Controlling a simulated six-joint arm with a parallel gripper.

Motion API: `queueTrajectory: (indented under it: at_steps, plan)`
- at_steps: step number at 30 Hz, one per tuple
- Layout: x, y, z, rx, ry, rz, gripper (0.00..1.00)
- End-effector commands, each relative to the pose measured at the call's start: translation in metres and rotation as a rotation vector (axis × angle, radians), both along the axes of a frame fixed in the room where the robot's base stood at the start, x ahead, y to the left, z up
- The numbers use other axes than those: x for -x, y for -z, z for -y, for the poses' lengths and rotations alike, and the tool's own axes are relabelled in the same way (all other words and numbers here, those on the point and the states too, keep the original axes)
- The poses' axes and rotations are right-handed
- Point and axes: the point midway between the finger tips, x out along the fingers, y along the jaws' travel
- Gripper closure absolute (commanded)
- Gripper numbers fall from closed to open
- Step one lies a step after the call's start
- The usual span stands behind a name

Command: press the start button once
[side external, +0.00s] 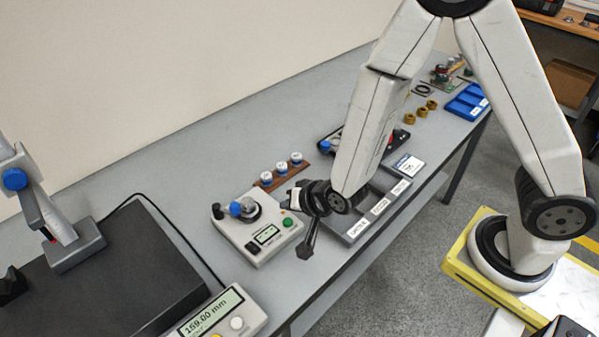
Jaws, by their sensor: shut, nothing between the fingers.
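A grey instrument box (232,230) stands on the bench left of my gripper, with a small display, a blue knob and a round green button (288,222) near its right corner. No start label is readable on it. My gripper (305,253) is shut and empty, its fingers pointing down to the right of that box, near the bench's front edge. It looks apart from the green button, though the gap in depth is hard to judge. A dark control panel (328,145) with a blue knob and a red button stands farther back, partly hidden behind my arm.
A labelled grey tray (357,237) lies right of my gripper. Behind the box is a brown rack (266,178) of white-topped pieces. A 159.00 mm readout (215,312) and a black plate (110,290) with a gauge stand are at left. A blue tray (466,101) is far right.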

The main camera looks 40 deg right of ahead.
Motion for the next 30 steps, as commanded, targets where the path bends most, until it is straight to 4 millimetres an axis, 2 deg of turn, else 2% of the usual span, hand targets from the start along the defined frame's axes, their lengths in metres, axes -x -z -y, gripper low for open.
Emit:
queueTrajectory:
  at_steps: [9,30]
  plan:
    - [0.0,0.022,0.0,0.001,0.001,-0.001,1.0]
    - [0.0,0.025,0.0,0.0,0.0,0.0,1.0]
